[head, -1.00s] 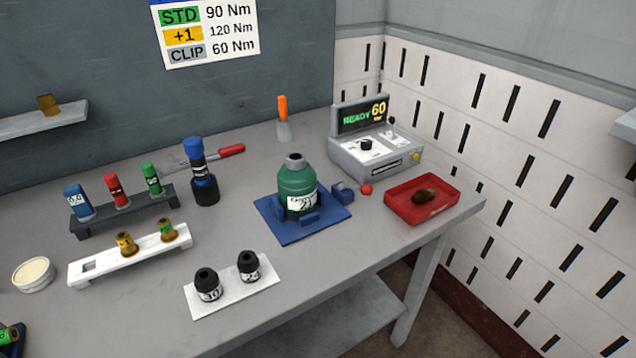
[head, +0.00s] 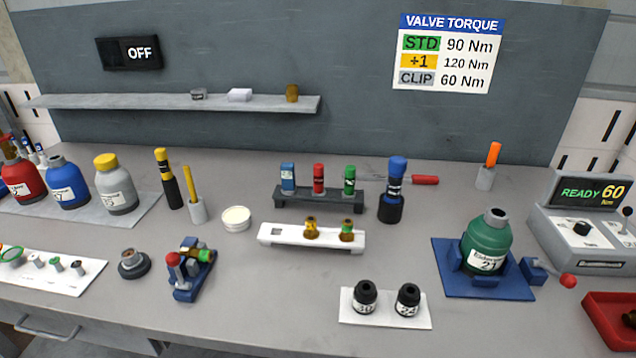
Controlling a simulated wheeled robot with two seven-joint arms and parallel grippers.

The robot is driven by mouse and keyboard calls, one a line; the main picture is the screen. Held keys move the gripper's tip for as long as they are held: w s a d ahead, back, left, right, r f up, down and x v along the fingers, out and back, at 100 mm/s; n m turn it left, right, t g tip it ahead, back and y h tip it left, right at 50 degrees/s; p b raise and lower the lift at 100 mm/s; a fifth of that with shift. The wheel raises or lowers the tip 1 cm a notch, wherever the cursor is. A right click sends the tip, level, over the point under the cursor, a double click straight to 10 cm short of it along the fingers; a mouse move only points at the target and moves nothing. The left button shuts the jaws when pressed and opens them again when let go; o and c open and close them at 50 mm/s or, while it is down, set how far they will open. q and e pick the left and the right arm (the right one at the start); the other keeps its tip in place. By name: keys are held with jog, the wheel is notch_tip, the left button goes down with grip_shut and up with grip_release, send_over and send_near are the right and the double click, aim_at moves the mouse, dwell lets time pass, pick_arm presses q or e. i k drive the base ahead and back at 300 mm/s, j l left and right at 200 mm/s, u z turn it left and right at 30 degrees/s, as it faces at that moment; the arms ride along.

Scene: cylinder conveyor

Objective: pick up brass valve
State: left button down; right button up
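Several brass-coloured valves are in view. One with a yellow band (head: 311,229) and one with a green band (head: 347,231) stand in a white rack (head: 277,233) at mid-table. Another brass piece with a green band (head: 204,255) lies in a small blue fixture (head: 187,285) with a red knob. A plain brown-gold piece (head: 292,93) stands on the wall shelf (head: 150,101). A dark brass piece (head: 629,318) lies in the red tray (head: 600,325), cut by the right edge. Neither of my grippers is in view.
A green bottle (head: 486,245) sits in a blue clamp base (head: 450,262). Two black sockets (head: 365,297) stand on a white plate. A dark rack (head: 300,203), a torque tool (head: 394,190) and a control box (head: 585,240) stand farther back.

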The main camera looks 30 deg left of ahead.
aim_at(201, 254)
jog(key=u, duration=1.75)
jog(key=k, duration=0.05)
